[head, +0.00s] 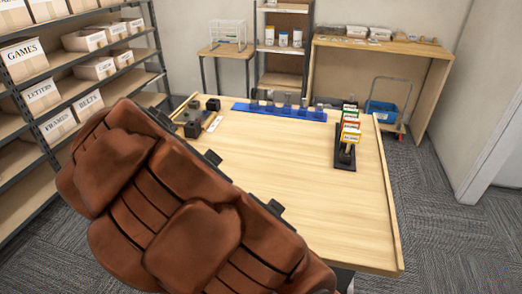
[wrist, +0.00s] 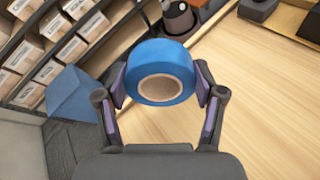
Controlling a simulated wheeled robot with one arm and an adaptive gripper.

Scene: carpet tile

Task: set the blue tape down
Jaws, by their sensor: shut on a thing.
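The blue tape (wrist: 160,58) is a thick roll with a brown cardboard core, seen in the wrist view. My gripper (wrist: 160,85) has its two fingers pressed on the left and right sides of the roll. The tape is held in front of the wooden table (wrist: 250,100), over its edge area; its height above the top is hard to tell. In the head view my brown padded arm covers the lower left, and the gripper and the tape do not show there.
The table top (head: 290,190) is largely bare. A blue rail (head: 278,112) lies along its far edge, dark blocks (head: 193,128) sit at the far left, and a black holder with coloured cards (head: 345,155) stands at the right. Shelves with labelled boxes (head: 40,90) stand left.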

